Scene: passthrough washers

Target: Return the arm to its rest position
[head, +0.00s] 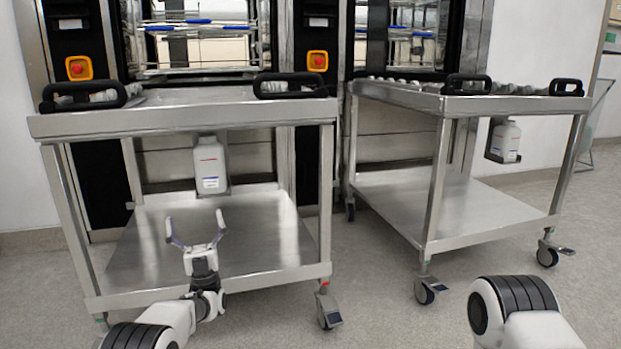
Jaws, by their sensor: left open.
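My left gripper (196,230) is open and empty, its two fingers spread and pointing up and away from me. It shows in front of the lower shelf of the left steel cart (190,122). I cannot tell its exact distance from the cart. My left arm comes in from the bottom left. Part of my right arm (515,305) shows at the bottom right, but its gripper is out of view.
A second steel cart (500,103) stands to the right, on casters. White bottles hang under the left cart (210,165) and the right cart (505,141). Washers with orange-framed red buttons (318,61) stand behind. Grey floor (385,310) is clear between my arms.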

